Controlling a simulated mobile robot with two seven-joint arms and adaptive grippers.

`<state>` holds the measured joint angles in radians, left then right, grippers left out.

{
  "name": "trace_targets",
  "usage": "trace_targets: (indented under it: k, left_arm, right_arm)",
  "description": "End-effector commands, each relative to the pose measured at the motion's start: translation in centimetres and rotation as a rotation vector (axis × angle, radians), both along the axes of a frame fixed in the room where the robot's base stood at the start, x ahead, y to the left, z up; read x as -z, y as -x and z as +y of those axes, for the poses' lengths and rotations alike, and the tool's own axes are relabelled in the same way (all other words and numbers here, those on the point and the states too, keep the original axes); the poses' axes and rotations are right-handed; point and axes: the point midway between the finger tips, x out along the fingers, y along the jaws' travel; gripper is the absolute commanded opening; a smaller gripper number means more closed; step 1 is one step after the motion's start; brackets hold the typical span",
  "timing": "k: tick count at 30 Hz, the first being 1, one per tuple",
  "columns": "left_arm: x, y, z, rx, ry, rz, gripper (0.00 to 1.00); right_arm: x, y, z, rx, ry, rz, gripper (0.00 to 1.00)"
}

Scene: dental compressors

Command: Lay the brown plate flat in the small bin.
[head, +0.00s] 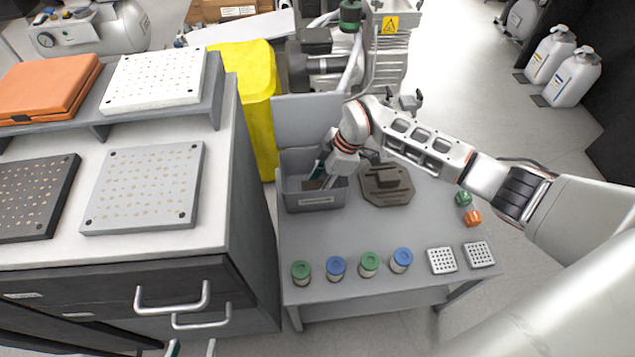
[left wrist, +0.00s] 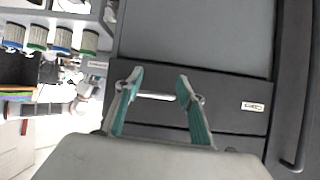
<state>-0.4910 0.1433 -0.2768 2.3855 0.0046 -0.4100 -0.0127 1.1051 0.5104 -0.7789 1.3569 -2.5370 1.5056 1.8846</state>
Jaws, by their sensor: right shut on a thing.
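The small grey bin (head: 294,203) stands on the grey table, at its far left corner. My right gripper (head: 318,176) reaches down into it from the right, fingers inside the rim. It is shut on a brown piece (head: 311,185), seemingly the brown plate, which is mostly hidden by the fingers and bin walls; I cannot tell whether it lies flat or touches the floor. My left gripper (head: 191,349) is at the bottom edge of the head view, before the cabinet drawers. In the left wrist view its teal fingers (left wrist: 159,82) are apart and empty.
A brown stand with a dark block (head: 387,184) sits right of the bin. Several green- and blue-lidded jars (head: 368,264) line the table's front edge, with perforated white blocks (head: 442,260) to their right. The cabinet (head: 228,215) stands close on the left; the table's middle is clear.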

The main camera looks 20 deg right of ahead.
Motion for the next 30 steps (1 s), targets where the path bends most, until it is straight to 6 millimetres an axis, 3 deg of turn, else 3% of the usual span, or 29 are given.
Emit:
trace_targets:
  k: [30]
  left_arm:
    - [-0.8, -0.3, 0.1, 0.001, -0.003, -0.015, 0.39]
  right_arm:
    - [-0.2, 0.0, 0.0, 0.0, -0.001, 0.0, 0.17]
